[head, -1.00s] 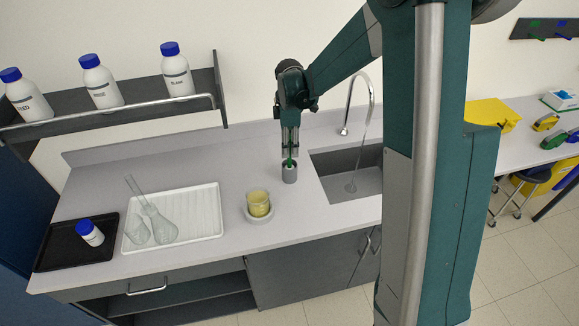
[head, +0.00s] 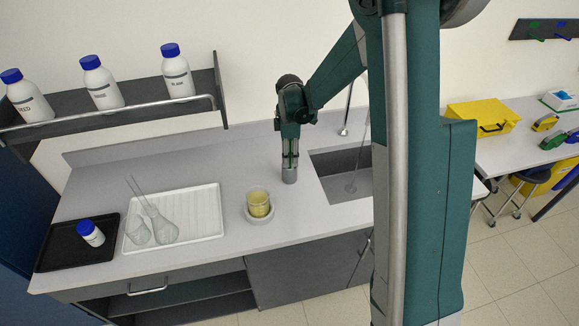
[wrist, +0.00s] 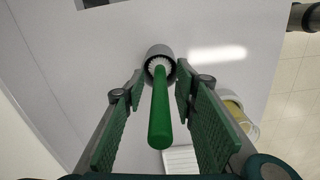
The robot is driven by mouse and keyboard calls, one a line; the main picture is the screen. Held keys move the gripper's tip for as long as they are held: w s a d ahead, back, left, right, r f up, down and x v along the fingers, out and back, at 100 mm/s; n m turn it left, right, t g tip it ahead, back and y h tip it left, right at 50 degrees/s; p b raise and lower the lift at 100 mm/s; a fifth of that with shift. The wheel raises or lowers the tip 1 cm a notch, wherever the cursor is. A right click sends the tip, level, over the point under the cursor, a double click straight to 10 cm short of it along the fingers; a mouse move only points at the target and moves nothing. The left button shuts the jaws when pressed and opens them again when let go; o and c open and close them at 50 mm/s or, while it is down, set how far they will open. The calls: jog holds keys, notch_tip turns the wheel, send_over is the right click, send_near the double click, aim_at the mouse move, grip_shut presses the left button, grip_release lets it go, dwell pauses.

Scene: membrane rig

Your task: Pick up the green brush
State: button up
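The green brush (wrist: 160,112) stands in a grey cup (wrist: 158,52), its handle pointing up toward the wrist camera and white bristles down in the cup. My gripper (wrist: 158,84) is open, with one green-padded finger on each side of the brush; gaps show between the handle and both pads. In the head view my gripper (head: 290,160) points down right above the grey cup (head: 289,175), and the brush is hidden there behind the fingers.
A beaker of yellow liquid (head: 258,204) stands on a round base left of the cup. The sink (head: 345,172) with its tap is close on the right. A white tray with flasks (head: 205,216) and a black tray with a bottle (head: 60,250) lie further left.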

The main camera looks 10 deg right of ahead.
jog(key=shift+f, duration=0.95)
grip_shut()
